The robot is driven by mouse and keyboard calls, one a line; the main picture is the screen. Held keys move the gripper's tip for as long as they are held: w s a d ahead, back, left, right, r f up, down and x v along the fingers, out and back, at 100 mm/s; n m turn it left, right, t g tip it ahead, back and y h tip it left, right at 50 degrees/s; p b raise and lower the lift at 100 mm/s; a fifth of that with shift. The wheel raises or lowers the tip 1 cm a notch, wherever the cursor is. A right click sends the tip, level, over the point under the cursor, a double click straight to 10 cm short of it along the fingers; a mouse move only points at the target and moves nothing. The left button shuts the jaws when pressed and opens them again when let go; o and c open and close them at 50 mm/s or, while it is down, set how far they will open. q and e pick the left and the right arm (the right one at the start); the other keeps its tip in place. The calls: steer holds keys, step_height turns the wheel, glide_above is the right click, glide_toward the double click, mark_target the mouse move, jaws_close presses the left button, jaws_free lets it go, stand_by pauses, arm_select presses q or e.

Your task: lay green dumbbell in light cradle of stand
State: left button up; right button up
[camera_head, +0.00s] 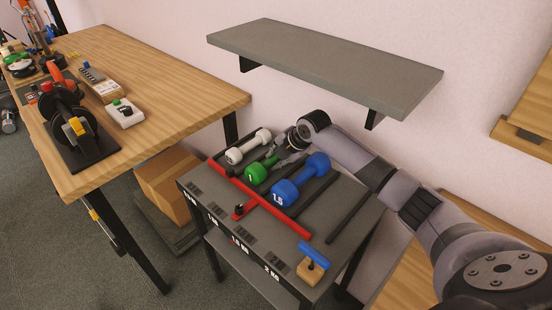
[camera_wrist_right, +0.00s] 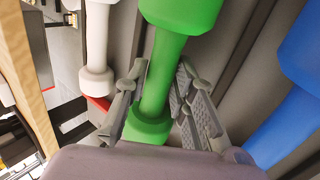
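The green dumbbell (camera_head: 257,172), with a 1 on its near end, lies across the stand (camera_head: 347,207) between the white dumbbell (camera_head: 248,146) and the blue dumbbell (camera_head: 301,180). My right gripper (camera_head: 281,156) reaches down over its rear part. In the wrist view the right fingers (camera_wrist_right: 163,95) are on either side of the green handle (camera_wrist_right: 167,67), close to it; whether they press on it is unclear. The gripper hides its far end in the head view. Whether it rests fully in a cradle is hard to tell. My left gripper is not in view.
The stand has dark rails, a red bar (camera_head: 260,197) and weight labels along its front. A blue-handled piece on a wooden block (camera_head: 311,268) sits at its front right corner. A grey wall shelf (camera_head: 325,62) hangs above. A wooden table (camera_head: 150,85) stands to the left.

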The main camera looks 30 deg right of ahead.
steer(key=o, duration=0.5)
steer(key=shift+c, duration=0.2)
steer(key=shift+f, duration=0.1)
steer(key=shift+s+f, duration=0.1)
steer(key=shift+s, duration=0.05)
steer(key=v, duration=1.2)
